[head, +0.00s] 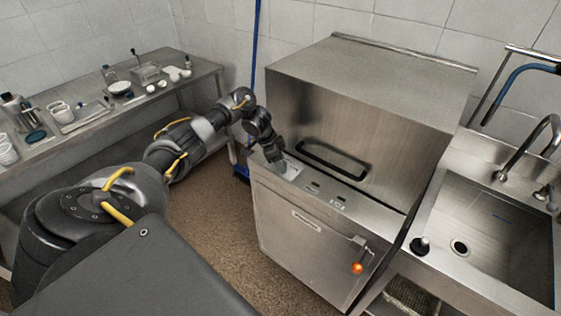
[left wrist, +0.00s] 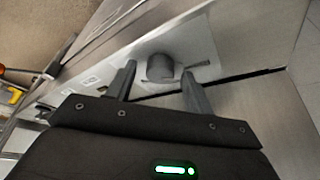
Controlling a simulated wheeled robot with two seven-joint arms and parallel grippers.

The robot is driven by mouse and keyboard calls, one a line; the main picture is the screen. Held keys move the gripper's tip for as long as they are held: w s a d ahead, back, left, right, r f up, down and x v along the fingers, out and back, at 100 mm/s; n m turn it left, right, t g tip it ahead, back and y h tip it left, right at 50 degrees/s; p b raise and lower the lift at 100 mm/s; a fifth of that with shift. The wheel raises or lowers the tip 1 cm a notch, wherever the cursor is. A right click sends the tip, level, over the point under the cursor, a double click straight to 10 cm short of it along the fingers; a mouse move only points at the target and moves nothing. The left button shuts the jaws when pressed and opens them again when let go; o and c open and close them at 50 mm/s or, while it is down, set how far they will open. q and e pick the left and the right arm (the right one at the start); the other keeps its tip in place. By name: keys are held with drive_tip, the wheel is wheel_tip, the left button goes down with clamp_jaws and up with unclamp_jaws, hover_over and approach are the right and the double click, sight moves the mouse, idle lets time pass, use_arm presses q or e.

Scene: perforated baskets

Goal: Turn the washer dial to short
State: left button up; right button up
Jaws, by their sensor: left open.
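The washer (head: 320,225) is a steel box with a hood in the middle of the head view. Its dial (left wrist: 160,67) is a grey round knob on a pale plate in the left wrist view. My left gripper (left wrist: 158,78) is open, with one finger on each side of the dial and a gap to the knob on both sides. In the head view my left gripper (head: 277,160) is over the pale dial plate (head: 292,169) at the left of the washer's control strip and hides the dial. The dial's markings are too small to read. My right gripper is not in view.
A black bar handle (head: 333,160) is on the hood, right of my left gripper. An orange knob (head: 357,267) is on the washer front. A steel sink (head: 480,225) stands at right. A steel table (head: 80,120) with dishes stands at left. Open floor lies between.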

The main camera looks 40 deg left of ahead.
use_arm(q)
drive_tip(key=shift+f, duration=0.1)
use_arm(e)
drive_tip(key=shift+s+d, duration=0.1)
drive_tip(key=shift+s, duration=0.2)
use_arm(q)
drive_tip(key=c, duration=1)
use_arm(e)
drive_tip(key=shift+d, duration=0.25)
